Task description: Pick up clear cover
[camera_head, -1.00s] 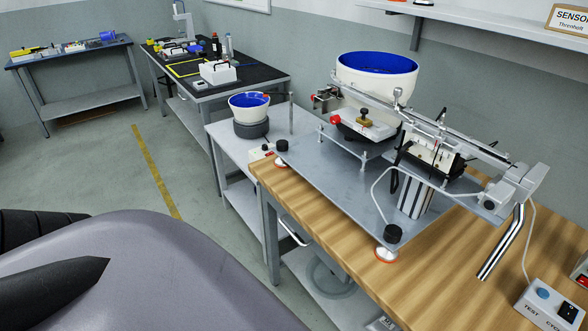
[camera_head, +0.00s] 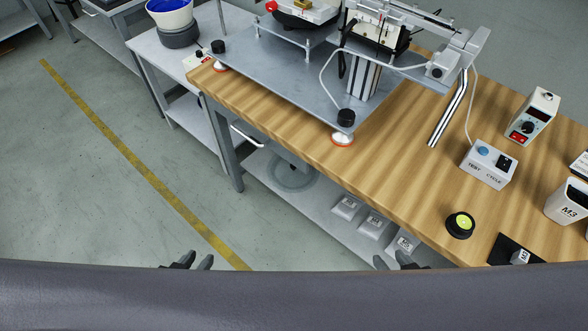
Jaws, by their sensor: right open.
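A round, see-through cover (camera_head: 293,172) rests on the lower shelf under the wooden bench; it looks like the clear cover. The bench edge above hides part of its far side. My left gripper (camera_head: 192,262) shows at the bottom left over the floor, with its dark fingertips apart and nothing between them. My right gripper (camera_head: 398,262) shows at the bottom right, in front of the lower shelf's small bins, open and empty. Both grippers are well apart from the cover. My own grey body hides most of both grippers.
Small bins (camera_head: 372,224) line the lower shelf (camera_head: 330,212). Floor at left is clear.

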